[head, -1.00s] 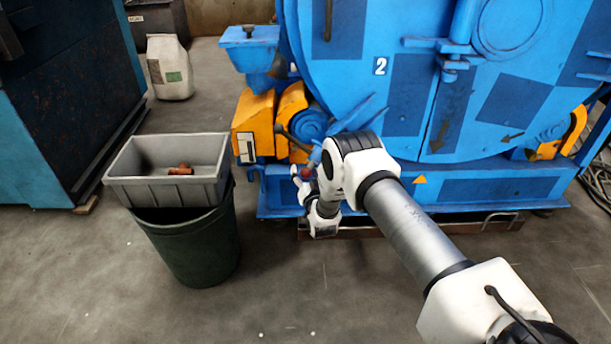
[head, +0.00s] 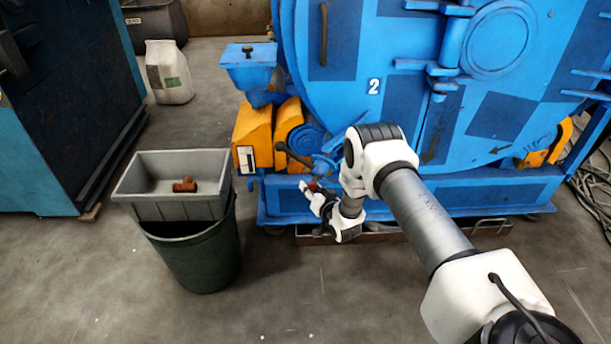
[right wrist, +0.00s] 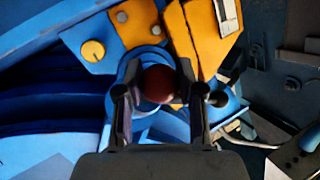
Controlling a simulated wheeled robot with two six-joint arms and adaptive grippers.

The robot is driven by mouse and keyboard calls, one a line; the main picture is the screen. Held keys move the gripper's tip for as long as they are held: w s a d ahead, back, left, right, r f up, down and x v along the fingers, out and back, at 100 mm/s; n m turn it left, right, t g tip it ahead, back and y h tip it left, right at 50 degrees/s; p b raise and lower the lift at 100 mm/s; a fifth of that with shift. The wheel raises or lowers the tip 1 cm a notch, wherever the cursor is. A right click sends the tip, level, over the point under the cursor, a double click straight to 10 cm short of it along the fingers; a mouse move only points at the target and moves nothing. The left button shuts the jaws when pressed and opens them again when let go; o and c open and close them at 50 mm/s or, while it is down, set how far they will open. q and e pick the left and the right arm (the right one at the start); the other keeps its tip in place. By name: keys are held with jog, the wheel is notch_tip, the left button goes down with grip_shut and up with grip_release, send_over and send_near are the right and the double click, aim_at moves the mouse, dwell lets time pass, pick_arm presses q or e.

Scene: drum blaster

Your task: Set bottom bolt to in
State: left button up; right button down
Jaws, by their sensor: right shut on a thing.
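A dark red round knob (right wrist: 158,84) sits between the two fingers of my right gripper (right wrist: 160,95) in the right wrist view. The fingers are shut on it from both sides. In the head view my right gripper (head: 309,189) is low at the front of the big blue machine (head: 420,110), just under the orange covers. The red knob (head: 314,187) shows there as a small spot at the fingers. The bolt's shaft behind the knob is mostly hidden, so I cannot tell how far in it sits. My left gripper is not in view.
A grey tub (head: 172,206) with a reddish-brown piece (head: 184,185) in it stands on a dark green bin (head: 200,255) left of the gripper. A dark lever (head: 292,155) sticks out above the knob. Open floor lies in front.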

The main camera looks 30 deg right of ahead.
jog(key=s+d+r+n+g+y+p, duration=0.1)
jog(key=s+d+r+p, duration=0.4)
jog(key=p, duration=0.5)
jog(key=shift+s+r+n+g+y, duration=0.3)
jog(key=shift+s+r+g+y, duration=0.2)
jog(key=shift+s+r+y, duration=1.1)
jog(key=shift+w+d+r, duration=0.15)
jog(key=shift+w+r, duration=0.1)
jog(key=c, duration=0.9)
grip_release()
jog(key=shift+o, duration=0.9)
jog(key=shift+f, duration=0.15)
jog(key=shift+s, duration=0.1)
